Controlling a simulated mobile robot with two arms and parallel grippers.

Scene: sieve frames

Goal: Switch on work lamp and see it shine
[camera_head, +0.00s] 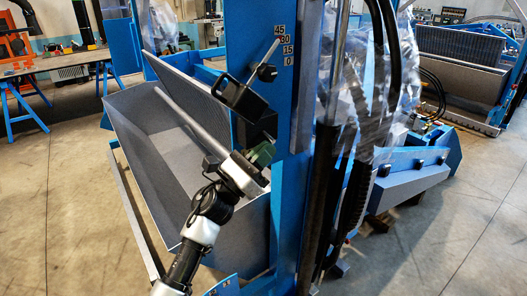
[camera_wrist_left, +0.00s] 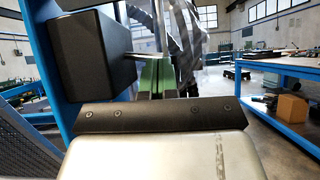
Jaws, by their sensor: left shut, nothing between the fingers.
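A black box-shaped housing (camera_head: 243,103), which looks like the work lamp, is fixed to the blue post in the head view. It also shows large at the upper left of the left wrist view (camera_wrist_left: 93,52). No glow shows on its visible faces, and I cannot make out a switch. My left gripper (camera_head: 263,152) is just below the housing, its green fingers shut and empty. In the left wrist view the fingers (camera_wrist_left: 155,75) point ahead, to the right of the housing. Whether they touch it I cannot tell. My right gripper is not in view.
A black knob with a grey lever (camera_head: 266,72) sits beside the 0–45 scale on the post. Black hoses and clear plastic wrap (camera_head: 395,90) are at the right. A blue workbench (camera_wrist_left: 285,70) stands farther off.

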